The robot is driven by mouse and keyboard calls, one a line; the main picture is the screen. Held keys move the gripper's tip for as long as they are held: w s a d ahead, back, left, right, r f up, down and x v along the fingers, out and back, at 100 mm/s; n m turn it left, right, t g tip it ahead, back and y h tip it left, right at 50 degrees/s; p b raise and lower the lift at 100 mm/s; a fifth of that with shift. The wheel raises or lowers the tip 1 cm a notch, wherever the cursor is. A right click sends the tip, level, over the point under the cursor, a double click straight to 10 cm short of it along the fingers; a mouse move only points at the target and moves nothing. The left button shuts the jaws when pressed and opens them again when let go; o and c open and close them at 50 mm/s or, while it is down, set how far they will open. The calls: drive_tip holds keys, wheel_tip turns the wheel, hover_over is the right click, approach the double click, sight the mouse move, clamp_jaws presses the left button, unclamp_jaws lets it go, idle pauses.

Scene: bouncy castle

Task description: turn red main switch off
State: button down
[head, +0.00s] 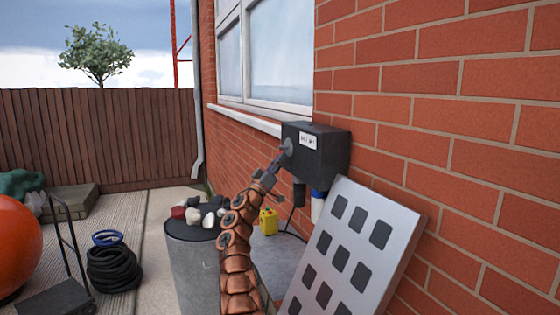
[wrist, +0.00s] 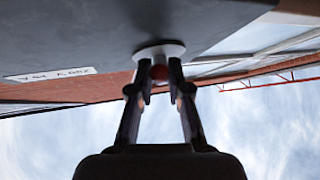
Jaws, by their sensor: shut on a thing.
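A dark box (head: 325,152) with a small white label is mounted on the brick wall in the head view. A pale round base (wrist: 158,49) sticks out of its face, and it also shows in the head view (head: 287,146). In the head view my gripper (head: 279,157) reaches the left face of the box. The switch's turned position cannot be told.
A grey panel with dark squares (head: 352,255) leans against the wall below the box. A drum (head: 190,262) with several stones on top stands left of my arm, with a yellow container (head: 268,222) behind. A window (head: 270,50) is above left.

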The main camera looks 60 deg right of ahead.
drive_tip(key=shift+s, duration=0.1)
drive_tip(key=c, duration=1.1)
unclamp_jaws()
drive_tip(key=shift+f, duration=0.1)
drive_tip(key=shift+v, duration=5.85)
drive_tip(key=shift+a, duration=0.1)
